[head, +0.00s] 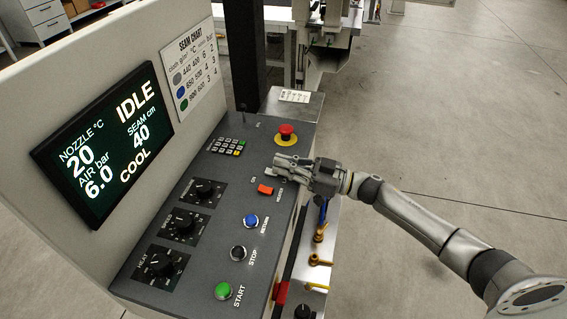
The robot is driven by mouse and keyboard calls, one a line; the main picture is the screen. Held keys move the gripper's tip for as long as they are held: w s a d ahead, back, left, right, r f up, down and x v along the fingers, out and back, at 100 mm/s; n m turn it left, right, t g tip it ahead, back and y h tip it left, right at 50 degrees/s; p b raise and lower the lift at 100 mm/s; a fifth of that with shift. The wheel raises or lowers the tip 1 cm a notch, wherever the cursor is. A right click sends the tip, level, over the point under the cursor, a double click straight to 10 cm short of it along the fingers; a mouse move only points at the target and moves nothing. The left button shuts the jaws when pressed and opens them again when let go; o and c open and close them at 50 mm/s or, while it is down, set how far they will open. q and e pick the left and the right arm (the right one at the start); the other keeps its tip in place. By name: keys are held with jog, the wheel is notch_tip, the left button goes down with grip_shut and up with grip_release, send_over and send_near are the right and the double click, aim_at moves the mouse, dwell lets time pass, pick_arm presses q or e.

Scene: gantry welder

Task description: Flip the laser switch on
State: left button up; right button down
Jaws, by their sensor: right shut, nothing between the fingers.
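A small orange-red rocker switch (266,190) sits on the sloping dark control panel (215,247), with small lettering around it that is hard to read. I cannot tell from the lettering whether it is the laser switch. My right gripper (276,166) reaches in from the right over the panel, just beyond the rocker switch. Its fingers are shut and empty, and they appear apart from the switch. The gripper hides a patch of panel between the rocker and the red emergency stop button. My left gripper is not in view.
Blue (251,221), black (238,253) and green (223,290) buttons line the panel's near side. The red emergency stop (286,134) stands beyond my gripper. Knobs (182,224) and a keypad (227,147) lie left. A screen (107,142) reads IDLE. Valves (320,233) line the right side.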

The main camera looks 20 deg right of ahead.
jog(key=shift+d+f, duration=0.1)
jog(key=shift+f, duration=0.2)
jog(key=shift+s, duration=0.1)
notch_tip(320, 180, up, 4)
jog(key=p, duration=0.3)
jog(key=shift+r+p, duration=0.15)
jog(key=shift+p, duration=0.25)
jog(key=f+b+v, duration=0.2)
jog(key=b+v, duration=0.2)
jog(key=v, duration=0.5)
jog(key=shift+d+f, duration=0.2)
jog(key=shift+s+d, duration=0.1)
jog(key=shift+s, duration=0.05)
